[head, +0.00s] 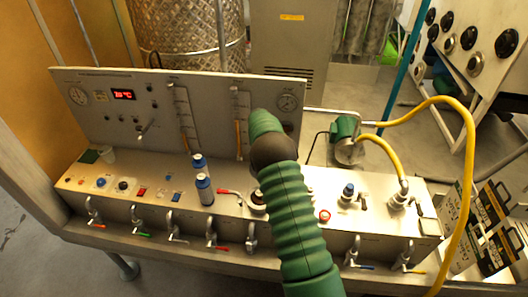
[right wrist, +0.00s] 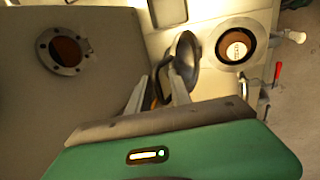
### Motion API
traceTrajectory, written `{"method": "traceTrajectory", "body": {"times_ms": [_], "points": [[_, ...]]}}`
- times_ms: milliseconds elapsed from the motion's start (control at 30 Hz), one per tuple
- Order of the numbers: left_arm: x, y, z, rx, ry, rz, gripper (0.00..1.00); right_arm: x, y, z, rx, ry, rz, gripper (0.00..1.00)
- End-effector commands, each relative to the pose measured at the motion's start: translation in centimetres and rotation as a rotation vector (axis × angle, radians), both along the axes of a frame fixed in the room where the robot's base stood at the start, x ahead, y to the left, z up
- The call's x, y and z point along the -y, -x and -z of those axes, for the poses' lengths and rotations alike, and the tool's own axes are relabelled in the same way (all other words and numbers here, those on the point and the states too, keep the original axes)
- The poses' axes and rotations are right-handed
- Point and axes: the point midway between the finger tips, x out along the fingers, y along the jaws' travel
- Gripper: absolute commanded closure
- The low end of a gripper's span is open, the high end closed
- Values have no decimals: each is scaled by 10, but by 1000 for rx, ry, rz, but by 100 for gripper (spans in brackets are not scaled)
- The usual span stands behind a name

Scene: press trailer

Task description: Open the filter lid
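In the right wrist view, a dark round lid (right wrist: 187,56) stands tilted nearly edge-on beside a round opening with a dark rim (right wrist: 236,41). A pale disc with print sits inside the opening. My right gripper (right wrist: 159,76) reaches up to the lid's near side. Its two fingers are apart, with a dark curved handle-like part between them; I cannot tell whether they touch it. In the head view, my green ribbed right arm (head: 292,215) crosses the bench and hides its own fingers and the lid. My left gripper is not in view.
The steel bench (head: 150,200) carries a gauge panel (head: 205,105) at its back. Two blue-capped bottles (head: 204,188) stand left of my arm. A green pump (head: 345,135) with a yellow hose (head: 470,150) is to the right. Several valves (head: 251,236) line the front edge.

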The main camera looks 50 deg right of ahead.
Motion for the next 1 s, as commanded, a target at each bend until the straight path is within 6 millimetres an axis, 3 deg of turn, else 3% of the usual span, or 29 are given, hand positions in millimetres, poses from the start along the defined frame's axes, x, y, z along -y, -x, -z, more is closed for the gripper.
{"method": "traceTrajectory", "body": {"times_ms": [167, 267, 500, 700, 1000], "points": [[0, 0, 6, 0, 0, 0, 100, -5, 2, -6, -2, -2, -1, 71], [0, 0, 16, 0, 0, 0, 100, -11, 5, -24, 3, 1, -1, 71], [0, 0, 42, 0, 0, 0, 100, -34, 19, -91, 6, 2, -2, 71], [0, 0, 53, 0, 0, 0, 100, -48, 28, -136, 3, 1, -1, 71], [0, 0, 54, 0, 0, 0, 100, -53, 32, -154, -1, -2, 0, 71]]}}
